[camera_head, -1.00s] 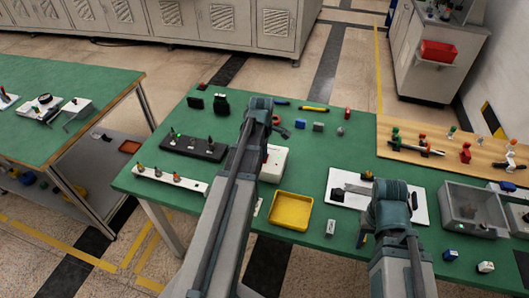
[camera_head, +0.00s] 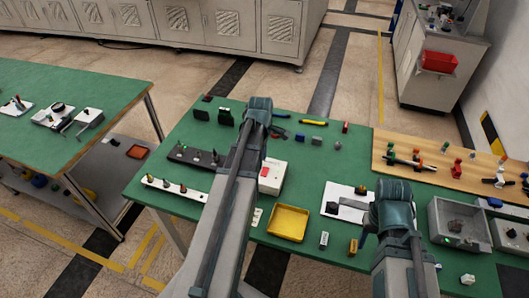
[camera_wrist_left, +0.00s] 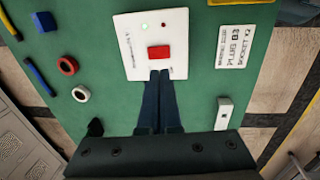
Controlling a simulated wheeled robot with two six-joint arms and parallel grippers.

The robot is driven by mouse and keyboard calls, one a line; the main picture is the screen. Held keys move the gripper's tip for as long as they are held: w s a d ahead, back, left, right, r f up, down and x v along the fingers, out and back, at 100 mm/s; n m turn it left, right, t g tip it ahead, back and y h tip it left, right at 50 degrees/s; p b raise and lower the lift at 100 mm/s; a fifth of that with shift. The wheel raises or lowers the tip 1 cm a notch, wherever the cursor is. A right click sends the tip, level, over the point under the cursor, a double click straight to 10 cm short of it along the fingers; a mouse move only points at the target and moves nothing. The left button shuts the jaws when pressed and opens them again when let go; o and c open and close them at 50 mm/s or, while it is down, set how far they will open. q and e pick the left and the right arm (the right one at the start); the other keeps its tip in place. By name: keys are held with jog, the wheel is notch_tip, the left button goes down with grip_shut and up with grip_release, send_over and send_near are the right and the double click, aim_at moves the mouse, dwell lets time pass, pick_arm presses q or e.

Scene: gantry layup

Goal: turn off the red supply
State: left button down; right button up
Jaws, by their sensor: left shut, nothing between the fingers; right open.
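The red supply is a white box (camera_head: 278,174) with a red switch on top, on the green table just right of my left arm. In the left wrist view the white box (camera_wrist_left: 127,42) shows its red switch (camera_wrist_left: 159,52), a lit green lamp (camera_wrist_left: 145,26) and a dark red lamp (camera_wrist_left: 163,24). My left gripper (camera_wrist_left: 158,74) is shut and empty. Its tips lie over the box's face, right beside the switch; I cannot tell if they touch. In the head view my arm hides these tips. My right gripper (camera_head: 363,238) is open, near the front of the table.
A yellow tray (camera_head: 288,238), a white plate (camera_head: 333,192) and a grey bin (camera_head: 436,224) stand to the right. A dark strip with pegs (camera_head: 178,153) lies left of my left arm. A printed label (camera_wrist_left: 243,46) and a red ring (camera_wrist_left: 67,66) flank the box.

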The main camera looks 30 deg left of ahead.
aim_at(266, 169)
pick_arm(q)
jog(key=r+p, duration=0.2)
jog(key=r, duration=0.1)
jog(key=r+p, duration=0.1)
jog(key=shift+s+d+r, duration=0.1)
jog(key=shift+s+r, duration=0.15)
jog(key=shift+r, duration=0.1)
pick_arm(e)
notch_tip(266, 169, up, 5)
jog(key=shift+f, duration=0.15)
pick_arm(q)
jog(key=shift+w+a, duration=0.2)
jog(key=shift+w, duration=0.5)
jog(key=shift+f, duration=0.15)
pick_arm(e)
jog(key=shift+f, duration=0.15)
pick_arm(q)
jog(key=f+b, duration=0.4)
jog(key=w+f+b, duration=0.1)
jog(key=f+b, duration=0.8)
jog(key=shift+w+a+f, duration=0.2)
jog(key=shift+w+f, duration=0.15)
pick_arm(e)
notch_tip(266, 169, down, 14)
jog(key=shift+r, duration=0.2)
